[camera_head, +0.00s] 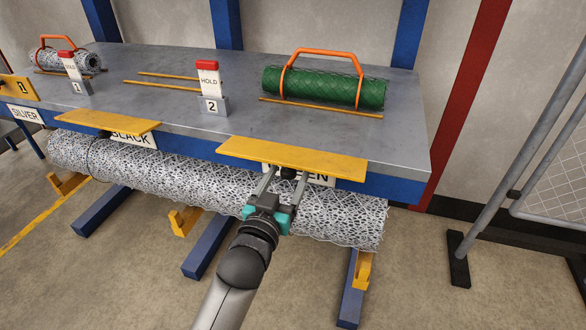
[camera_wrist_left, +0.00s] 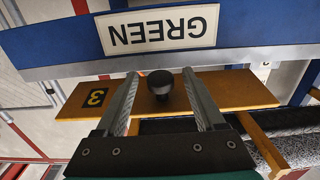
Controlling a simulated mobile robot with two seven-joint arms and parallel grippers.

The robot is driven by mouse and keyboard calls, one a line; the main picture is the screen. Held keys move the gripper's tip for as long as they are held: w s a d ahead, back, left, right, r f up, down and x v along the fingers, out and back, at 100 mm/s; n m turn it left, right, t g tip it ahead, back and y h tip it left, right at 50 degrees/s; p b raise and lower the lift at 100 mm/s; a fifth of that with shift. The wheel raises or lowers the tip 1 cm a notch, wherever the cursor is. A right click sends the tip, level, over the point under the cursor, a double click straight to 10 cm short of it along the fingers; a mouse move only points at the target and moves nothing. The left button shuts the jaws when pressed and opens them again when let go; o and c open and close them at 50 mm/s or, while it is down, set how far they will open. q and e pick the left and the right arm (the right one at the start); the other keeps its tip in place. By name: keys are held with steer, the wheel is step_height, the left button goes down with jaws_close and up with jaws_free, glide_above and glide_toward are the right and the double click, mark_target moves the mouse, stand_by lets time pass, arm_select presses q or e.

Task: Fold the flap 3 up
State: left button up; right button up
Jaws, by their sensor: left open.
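Flap 3 (camera_head: 292,157) is a yellow-orange board at the front edge of the bench on the right, sticking outward and partly hiding the GREEN label (camera_head: 318,180). Its face with a black "3" shows in the left wrist view (camera_wrist_left: 235,91), with a black round knob (camera_wrist_left: 160,84) on it. My left gripper (camera_head: 289,175) reaches up from below, in front of the flap. Its fingers (camera_wrist_left: 159,78) are open, one on each side of the knob; I cannot tell whether they touch it. My right gripper is not in view.
Flap 2 (camera_head: 108,122) sticks out likewise over the BLACK label; flap 1 (camera_head: 17,88) stands raised above SILVER. A long wire-mesh roll (camera_head: 170,180) lies under the bench, close behind my left arm. A green mesh roll (camera_head: 330,88) and HOLD blocks (camera_head: 211,88) stand on top.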

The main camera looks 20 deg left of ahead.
arm_select(q)
steer(key=shift+w+d+b, duration=0.1)
steer(key=shift+w+b, duration=0.55)
steer(key=shift+w, duration=1.65)
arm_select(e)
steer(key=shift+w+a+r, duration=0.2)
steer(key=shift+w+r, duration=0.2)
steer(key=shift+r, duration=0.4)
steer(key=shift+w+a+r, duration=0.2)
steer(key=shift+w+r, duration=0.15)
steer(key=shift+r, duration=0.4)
arm_select(q)
steer(key=shift+c, duration=0.3)
jaws_close()
